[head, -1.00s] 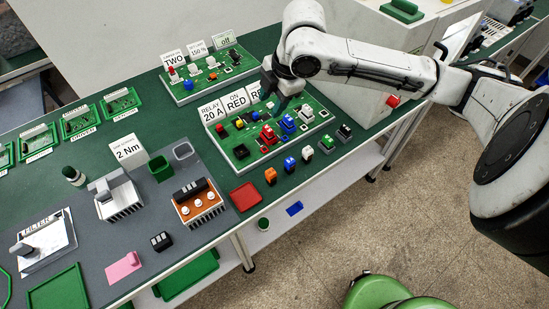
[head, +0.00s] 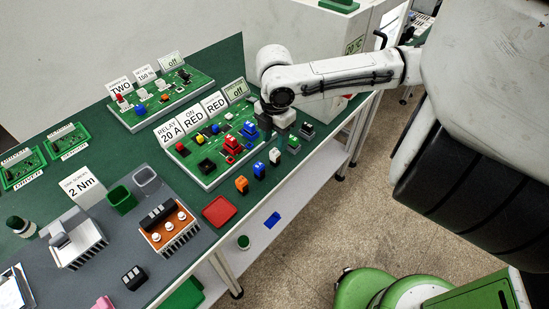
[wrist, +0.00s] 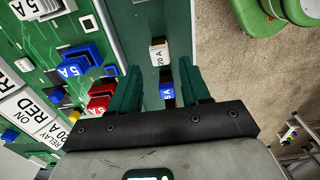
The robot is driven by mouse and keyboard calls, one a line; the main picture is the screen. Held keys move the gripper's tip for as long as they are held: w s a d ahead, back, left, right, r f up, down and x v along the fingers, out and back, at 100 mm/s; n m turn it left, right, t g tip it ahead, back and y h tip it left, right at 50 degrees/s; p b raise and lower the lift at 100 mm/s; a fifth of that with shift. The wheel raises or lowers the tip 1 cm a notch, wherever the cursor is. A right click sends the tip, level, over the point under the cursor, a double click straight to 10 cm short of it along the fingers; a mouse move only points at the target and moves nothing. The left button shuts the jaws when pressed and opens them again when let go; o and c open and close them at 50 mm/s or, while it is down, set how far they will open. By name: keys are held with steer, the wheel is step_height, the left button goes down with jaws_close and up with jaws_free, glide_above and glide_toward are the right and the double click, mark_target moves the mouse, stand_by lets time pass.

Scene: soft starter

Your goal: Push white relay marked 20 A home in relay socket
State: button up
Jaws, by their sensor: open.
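The white relay marked 20 A (wrist: 158,53) stands loose on the green bench, off the board, in the row in front of it; it also shows in the head view (head: 274,156). In the head view my gripper (head: 284,118) hangs over the right end of the circuit board (head: 190,184), fingers mostly hidden. A dark square socket (head: 206,165) shows empty on the board; I cannot tell if it is the relay's.
A blue relay (wrist: 167,93) stands close to the white one, between my fingers in view. Orange (head: 241,184), green (head: 293,142) and black (head: 306,130) pieces share the row. Red (head: 232,144) and blue (head: 250,130) relays stand on the board. A red tray (head: 219,211) lies nearby.

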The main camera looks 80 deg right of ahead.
mark_target(275, 151)
steer(key=shift+f+b, duration=1.25)
steer(key=shift+f, duration=1.05)
jaws_close()
steer(key=shift+r+p, duration=1.9)
steer(key=shift+r, duration=0.15)
